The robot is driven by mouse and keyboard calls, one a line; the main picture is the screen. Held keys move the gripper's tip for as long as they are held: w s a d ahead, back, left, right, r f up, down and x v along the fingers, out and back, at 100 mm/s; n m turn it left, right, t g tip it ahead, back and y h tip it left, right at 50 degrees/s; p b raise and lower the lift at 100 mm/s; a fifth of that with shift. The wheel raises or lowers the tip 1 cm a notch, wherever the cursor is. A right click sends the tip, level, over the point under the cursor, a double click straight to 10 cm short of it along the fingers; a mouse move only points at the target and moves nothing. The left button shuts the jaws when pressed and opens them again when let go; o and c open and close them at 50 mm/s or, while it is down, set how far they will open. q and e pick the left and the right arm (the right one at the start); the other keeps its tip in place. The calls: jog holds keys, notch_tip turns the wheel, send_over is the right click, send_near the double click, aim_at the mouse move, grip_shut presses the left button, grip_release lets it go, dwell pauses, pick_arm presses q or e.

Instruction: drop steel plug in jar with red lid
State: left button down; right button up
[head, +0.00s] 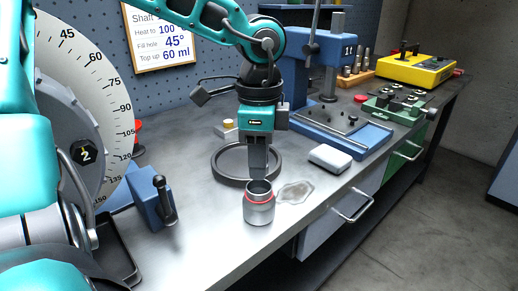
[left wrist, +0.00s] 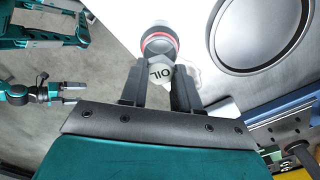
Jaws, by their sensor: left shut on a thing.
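My left gripper (head: 258,176) points down over the jar, its fingertips just above the mouth. In the left wrist view my left gripper (left wrist: 160,90) is shut on the steel plug (left wrist: 160,73), a hexagonal piece marked OIL. The plug is hidden in the head view. The jar (head: 259,210) is grey metal with a red band below its rim; its mouth looks open. It also shows in the left wrist view (left wrist: 158,42), beyond the plug. My right gripper (left wrist: 70,93) shows small at the left of the wrist view, apparently open and empty, away from the bench.
A dark ring (head: 222,176) lies behind the jar. A clear puddle-like patch (head: 296,192) is to its right, with a white block (head: 330,158) beyond. A blue press (head: 330,75) stands farther back. A blue lever block (head: 152,200) and large dial (head: 85,100) are left.

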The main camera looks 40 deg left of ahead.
pick_arm(q)
jog(key=shift+f, duration=0.75)
jog(key=shift+b, duration=0.65)
jog(key=shift+b, duration=0.5)
dwell(0.4)
